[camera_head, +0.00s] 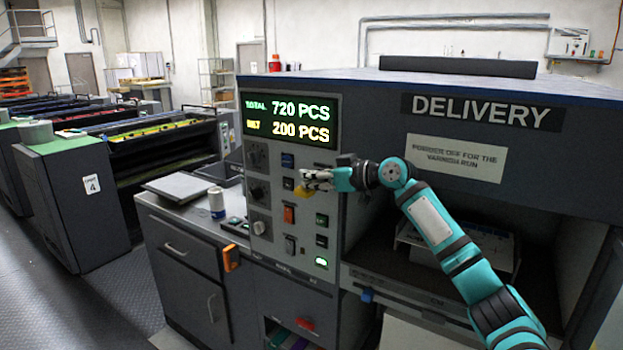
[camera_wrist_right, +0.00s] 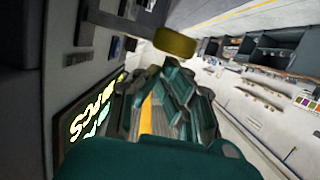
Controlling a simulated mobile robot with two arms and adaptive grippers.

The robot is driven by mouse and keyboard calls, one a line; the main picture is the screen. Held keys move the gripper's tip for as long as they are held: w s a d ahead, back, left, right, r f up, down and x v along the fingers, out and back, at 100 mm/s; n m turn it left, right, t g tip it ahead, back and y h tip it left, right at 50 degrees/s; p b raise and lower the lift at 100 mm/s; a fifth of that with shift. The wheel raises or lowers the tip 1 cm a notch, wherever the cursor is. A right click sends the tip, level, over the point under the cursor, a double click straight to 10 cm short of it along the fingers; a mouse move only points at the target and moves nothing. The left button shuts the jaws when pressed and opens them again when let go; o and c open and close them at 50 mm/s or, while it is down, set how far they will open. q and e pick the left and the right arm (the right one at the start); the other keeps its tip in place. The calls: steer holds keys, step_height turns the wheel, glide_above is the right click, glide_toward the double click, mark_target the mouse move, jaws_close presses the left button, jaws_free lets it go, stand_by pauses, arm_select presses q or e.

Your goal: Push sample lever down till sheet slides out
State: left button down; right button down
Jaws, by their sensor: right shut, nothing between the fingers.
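In the right wrist view the yellow knob (camera_wrist_right: 176,42) sits at the end of a grey bar, just beyond the fingers of my right gripper (camera_wrist_right: 165,85). The right gripper is shut and empty. Its fingers partly hide the lever in the head view, and I cannot tell if they touch the knob. A pale stack (camera_head: 490,243) lies in the dark bay below the DELIVERY sign; no slid-out sheet is clear. My left gripper is out of view.
The display (camera_head: 291,119) reads 720 and 200 PCS above several buttons and dials. A can (camera_head: 216,203) stands on the side cabinet (camera_head: 173,208). The machine's overhanging hood (camera_head: 450,150) is close to my right arm. Open floor (camera_head: 105,300) is at the left.

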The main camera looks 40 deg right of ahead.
mark_target(309, 198)
steer(key=shift+a+f, duration=0.1)
steer(key=shift+f, duration=0.25)
steer(key=f+n+b, duration=0.1)
steer(key=n+b, duration=0.1)
steer(key=f+b, duration=0.1)
steer(key=b, duration=0.1)
steer(key=shift+s+a+f+n+t+h, duration=0.15)
steer(key=shift+a+f+n+t+h, duration=0.15)
steer(key=shift+n+h, duration=0.1)
steer(key=shift+f+n+h+b, duration=0.4)
steer(key=shift+f+n+b, duration=0.4)
steer(key=shift+b, duration=0.1)
steer(key=shift+f+n+t+b, duration=0.4)
steer(key=shift+f+n+b, duration=0.05)
steer(key=shift+n+b, duration=0.15)
